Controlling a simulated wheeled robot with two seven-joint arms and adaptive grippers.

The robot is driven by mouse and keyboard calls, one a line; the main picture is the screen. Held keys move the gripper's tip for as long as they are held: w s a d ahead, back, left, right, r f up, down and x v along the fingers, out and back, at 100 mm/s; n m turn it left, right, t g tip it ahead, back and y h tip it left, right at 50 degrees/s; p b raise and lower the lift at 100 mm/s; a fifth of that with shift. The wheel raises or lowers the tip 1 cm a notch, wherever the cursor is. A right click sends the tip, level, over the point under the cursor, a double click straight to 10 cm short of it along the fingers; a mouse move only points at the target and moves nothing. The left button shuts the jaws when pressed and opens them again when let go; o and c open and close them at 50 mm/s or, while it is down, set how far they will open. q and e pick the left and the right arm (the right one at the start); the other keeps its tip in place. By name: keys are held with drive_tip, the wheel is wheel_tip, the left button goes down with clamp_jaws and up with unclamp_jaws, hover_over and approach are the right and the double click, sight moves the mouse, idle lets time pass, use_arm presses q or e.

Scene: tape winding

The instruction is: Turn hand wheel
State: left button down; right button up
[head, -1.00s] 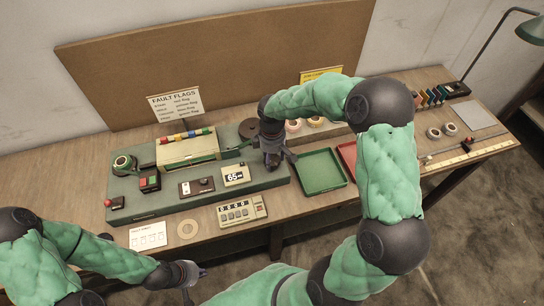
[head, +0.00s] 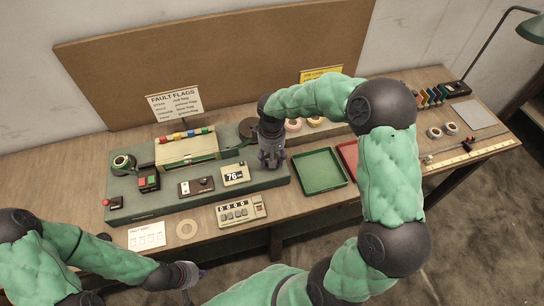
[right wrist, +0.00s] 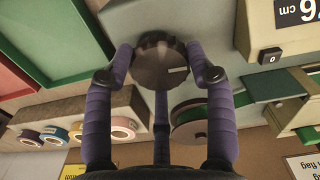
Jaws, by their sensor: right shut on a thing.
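In the head view my right gripper (head: 271,158) sits at the machine's right end and hides the wheel. The small length display (head: 235,174) on the machine reads 76. My left gripper (head: 196,281) is at the lower left, in front of the table, with its fingers spread and empty.
A green tray (head: 320,170) and a red tray (head: 348,153) lie right of the machine. Tape rolls (right wrist: 73,133) stand on a wooden holder near the wheel. A dark reel (head: 247,128) is behind my right gripper.

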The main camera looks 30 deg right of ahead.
drive_tip(key=shift+m, duration=0.5)
drive_tip(key=o, duration=1.2)
drive_tip(key=shift+w, duration=0.15)
wheel_tip(320, 180, up, 12)
drive_tip(key=shift+f, duration=0.1)
